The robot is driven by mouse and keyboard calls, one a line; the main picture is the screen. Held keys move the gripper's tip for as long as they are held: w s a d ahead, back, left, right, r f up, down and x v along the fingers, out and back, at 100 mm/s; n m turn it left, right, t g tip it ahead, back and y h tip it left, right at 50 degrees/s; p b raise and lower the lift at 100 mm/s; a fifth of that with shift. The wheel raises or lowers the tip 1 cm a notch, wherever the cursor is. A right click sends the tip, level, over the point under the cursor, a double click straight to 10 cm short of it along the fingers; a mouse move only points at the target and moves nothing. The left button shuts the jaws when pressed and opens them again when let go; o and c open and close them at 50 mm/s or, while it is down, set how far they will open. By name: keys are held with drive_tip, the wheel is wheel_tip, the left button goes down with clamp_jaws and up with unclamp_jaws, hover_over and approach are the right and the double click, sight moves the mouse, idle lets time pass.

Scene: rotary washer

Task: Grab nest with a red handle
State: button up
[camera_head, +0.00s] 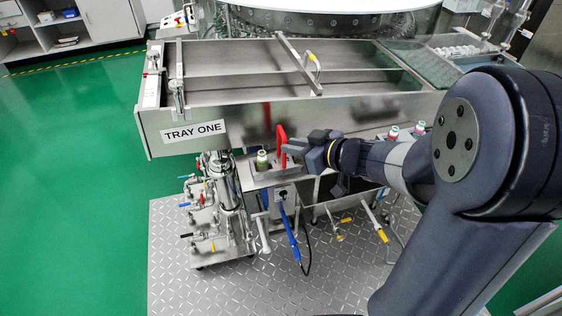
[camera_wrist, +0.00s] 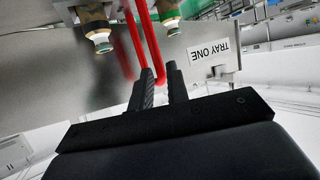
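The red handle (camera_head: 281,141) stands upright on the nest (camera_head: 268,172), a metal holder below the TRAY ONE panel. A small vial with a light cap (camera_head: 262,158) sits in the nest beside the handle. My gripper (camera_head: 291,148) reaches in from the right at the handle. In the wrist view the bent end of the red handle (camera_wrist: 158,72) lies between the two dark fingertips (camera_wrist: 160,76). The fingers are close together and appear shut on it. Two vials (camera_wrist: 97,30) show beyond the fingers. Part of the nest is hidden by my gripper.
The steel tray box (camera_head: 290,105) with the TRAY ONE label (camera_head: 194,132) stands just behind the handle. More vials (camera_head: 393,132) sit right, behind my arm. Pipes and valves (camera_head: 208,205) are at the left. The plated floor in front (camera_head: 250,285) is mostly clear.

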sight(279, 164)
drive_tip(key=x, duration=0.5)
drive_tip(key=shift+w+a+f, duration=0.1)
drive_tip(key=shift+w+a, duration=0.1)
clamp_jaws()
idle(0.3)
